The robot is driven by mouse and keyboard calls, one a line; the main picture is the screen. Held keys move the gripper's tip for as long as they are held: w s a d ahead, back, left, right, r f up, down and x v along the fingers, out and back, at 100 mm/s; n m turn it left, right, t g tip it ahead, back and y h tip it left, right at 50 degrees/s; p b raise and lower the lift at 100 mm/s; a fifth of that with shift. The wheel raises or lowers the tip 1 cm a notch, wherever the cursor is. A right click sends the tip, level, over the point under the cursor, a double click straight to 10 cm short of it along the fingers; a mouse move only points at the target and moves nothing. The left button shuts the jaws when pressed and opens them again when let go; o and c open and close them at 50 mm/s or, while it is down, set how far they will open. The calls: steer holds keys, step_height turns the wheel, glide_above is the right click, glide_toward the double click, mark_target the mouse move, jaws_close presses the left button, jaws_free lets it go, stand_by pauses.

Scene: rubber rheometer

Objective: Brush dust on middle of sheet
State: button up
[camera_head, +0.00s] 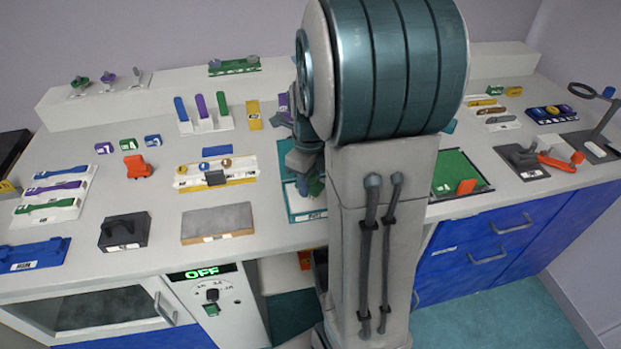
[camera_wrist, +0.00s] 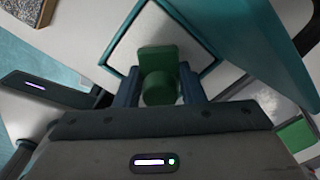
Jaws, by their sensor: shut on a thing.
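My gripper (camera_wrist: 160,88) is shut on a green block-like tool (camera_wrist: 158,58), which may be the brush; no bristles show. The wrist view shows the tool above a pale square sheet (camera_wrist: 180,22) with a teal border. I cannot tell whether the tool touches the sheet, and no dust can be made out. In the head view my gripper (camera_head: 308,162) is over a teal tray (camera_head: 308,216) in the middle of the bench. My arm hides most of the tray and the sheet there.
A grey slab (camera_head: 217,222) and a dark block with a handle (camera_head: 124,232) lie left of the tray. A green mat (camera_head: 455,172) with an orange piece lies to the right. In the wrist view a teal panel (camera_wrist: 262,50) stands close on the right.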

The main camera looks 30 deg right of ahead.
steer(key=shift+f, duration=0.6)
stand_by(1.6)
steer(key=shift+r, duration=0.1)
steer(key=shift+r+p, duration=2.9)
steer(key=shift+r, duration=0.55)
